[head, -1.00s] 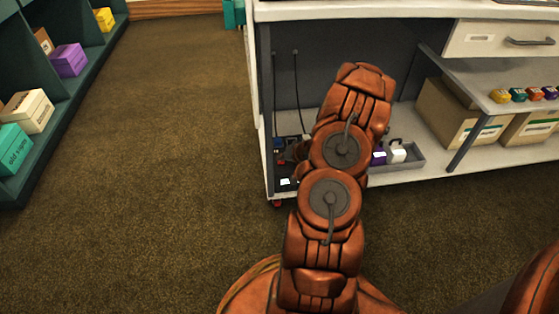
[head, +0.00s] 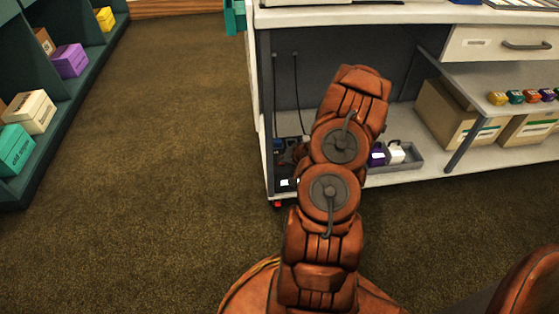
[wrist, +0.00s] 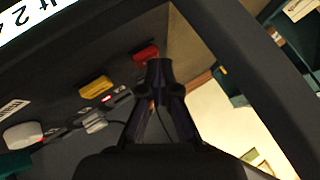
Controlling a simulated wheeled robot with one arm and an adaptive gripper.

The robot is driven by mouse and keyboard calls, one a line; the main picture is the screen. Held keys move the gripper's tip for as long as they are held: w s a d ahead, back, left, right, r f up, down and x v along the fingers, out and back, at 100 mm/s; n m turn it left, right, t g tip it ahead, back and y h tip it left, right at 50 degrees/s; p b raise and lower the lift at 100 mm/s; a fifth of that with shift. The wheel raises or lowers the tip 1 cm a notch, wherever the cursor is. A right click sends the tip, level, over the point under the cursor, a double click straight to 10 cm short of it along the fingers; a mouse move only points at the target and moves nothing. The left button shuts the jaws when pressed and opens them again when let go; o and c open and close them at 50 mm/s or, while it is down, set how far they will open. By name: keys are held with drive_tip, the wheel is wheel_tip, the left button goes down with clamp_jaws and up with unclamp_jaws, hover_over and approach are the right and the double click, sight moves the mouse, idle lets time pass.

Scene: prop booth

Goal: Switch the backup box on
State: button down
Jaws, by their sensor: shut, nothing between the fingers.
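In the wrist view a dark surface (wrist: 62,65) fills the left, with a white label reading "lt 2 4" in part. On or beside it are a red piece (wrist: 146,52), a yellow piece (wrist: 97,87), a small red glow (wrist: 106,99) and a pale plug-like piece (wrist: 22,135). I cannot tell for certain which is the backup box or its switch. My gripper (wrist: 159,72) is shut and empty, its tips just right of and below the red piece; contact cannot be told. In the head view my arm hides the gripper.
A white cabinet (head: 262,110) stands ahead with an open lower bay. Two dark cords (head: 297,95) hang inside. A grey tray (head: 412,160) and cardboard boxes (head: 455,115) stand to the right. Shelves with coloured boxes (head: 70,60) line the left. Brown carpet (head: 160,150) between is clear.

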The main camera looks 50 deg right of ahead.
drive_tip(key=shift+r, duration=0.15)
wheel_tip(320, 180, up, 6)
drive_tip(key=p, duration=0.6)
idle(0.7)
